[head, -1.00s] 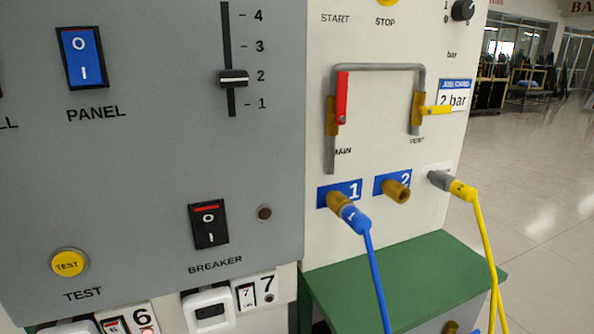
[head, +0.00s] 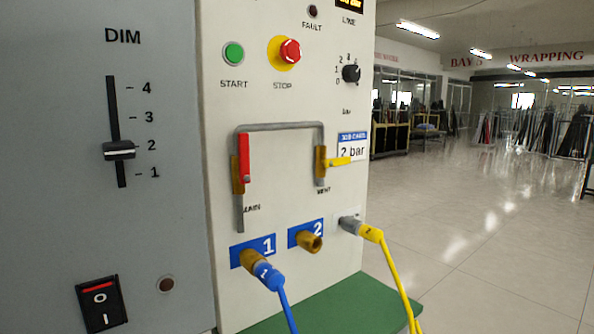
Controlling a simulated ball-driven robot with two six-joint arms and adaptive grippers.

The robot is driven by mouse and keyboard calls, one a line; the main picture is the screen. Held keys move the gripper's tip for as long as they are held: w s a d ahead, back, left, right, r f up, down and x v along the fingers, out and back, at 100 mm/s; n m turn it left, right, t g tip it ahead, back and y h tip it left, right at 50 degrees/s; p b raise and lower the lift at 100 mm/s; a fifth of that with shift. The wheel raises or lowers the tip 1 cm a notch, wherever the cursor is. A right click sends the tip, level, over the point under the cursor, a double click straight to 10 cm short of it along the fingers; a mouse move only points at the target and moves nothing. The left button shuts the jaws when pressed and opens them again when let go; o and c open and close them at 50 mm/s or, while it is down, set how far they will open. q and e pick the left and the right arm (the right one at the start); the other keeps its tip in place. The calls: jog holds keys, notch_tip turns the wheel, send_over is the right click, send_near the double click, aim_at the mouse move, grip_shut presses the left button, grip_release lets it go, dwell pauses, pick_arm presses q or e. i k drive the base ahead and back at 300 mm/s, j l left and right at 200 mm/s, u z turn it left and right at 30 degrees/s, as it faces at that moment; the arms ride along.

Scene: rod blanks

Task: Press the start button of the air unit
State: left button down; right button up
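The start button (head: 233,54) is a round green button on the upper left of the white air unit panel (head: 222,115), with START printed below it. The red mushroom stop button (head: 289,51) on a yellow base sits just right of it. Neither of my grippers shows in the head view, so nothing is seen touching the start button.
The air unit also carries a pressure knob (head: 351,73), a red main valve handle (head: 244,158), a yellow vent handle (head: 338,161), and blue (head: 268,276) and yellow (head: 372,234) hoses. A grey panel (head: 165,60) adjoins at left. Open floor lies right.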

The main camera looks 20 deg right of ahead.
aim_at(234, 53)
jog(key=k+l, duration=0.25)
jog(key=l, duration=0.25)
jog(key=k+l+u, duration=0.1)
jog(key=k+l, duration=0.15)
jog(key=l, duration=0.2)
jog(key=k+l, duration=0.3)
jog(key=l, duration=0.15)
jog(key=l+u, duration=0.05)
